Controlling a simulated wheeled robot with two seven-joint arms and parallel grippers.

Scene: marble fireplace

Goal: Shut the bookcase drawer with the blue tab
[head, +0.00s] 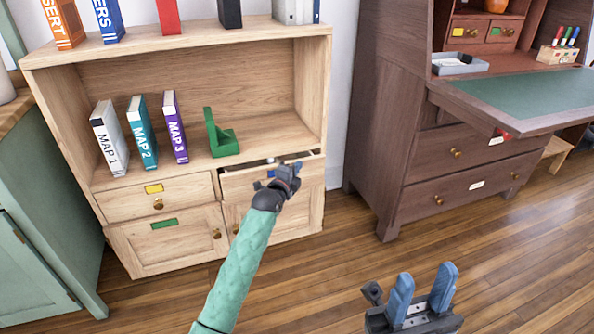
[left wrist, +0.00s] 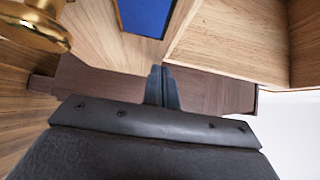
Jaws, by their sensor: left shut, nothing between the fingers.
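The wooden bookcase's right drawer (head: 240,187) is pulled partly out, with its dark inside showing over the front. Its blue tab (head: 271,173) shows beside my left gripper (head: 291,170), and it is large at the top of the left wrist view (left wrist: 145,14). My left gripper is shut and empty at the right part of the drawer front. Its closed fingers (left wrist: 162,88) point toward the wood below the tab in the left wrist view; I cannot tell whether they touch. My right gripper (head: 421,290) is open and empty above the floor, far from the bookcase.
The drawer with the yellow tab (head: 153,189) is closed at left, above a cabinet door with a green tab (head: 164,223). Books and a green bookend (head: 220,140) stand on the shelf. A dark desk (head: 400,150) with a lowered leaf stands at right. Floor between is clear.

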